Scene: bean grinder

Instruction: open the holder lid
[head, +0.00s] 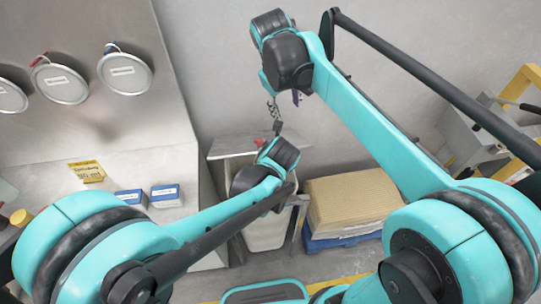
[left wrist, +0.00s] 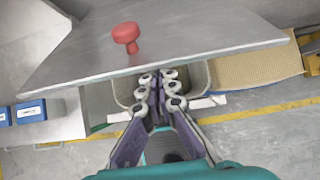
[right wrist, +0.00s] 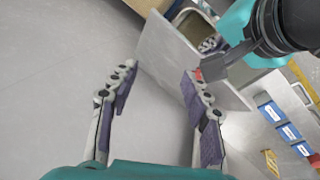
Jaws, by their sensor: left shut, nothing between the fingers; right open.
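The holder lid (head: 228,147) is a flat grey metal panel with a red knob, lying over a pale bin-like holder (head: 265,236). In the left wrist view the lid (left wrist: 190,35) and its red knob (left wrist: 126,35) show clearly. My left gripper (left wrist: 158,78) is shut and empty, its fingertips at the lid's near edge, over part of the holder's rim; contact is unclear. My right gripper (head: 284,101) is open and empty above the lid. In the right wrist view the lid (right wrist: 165,52) lies beyond its spread fingers (right wrist: 160,72), and the knob (right wrist: 198,74) is partly hidden.
Blue-and-white boxes (head: 166,195) sit on the counter at left. Round metal covers (head: 125,73) are on the slanted panel. A yellow-framed machine (head: 475,135) stands at right.

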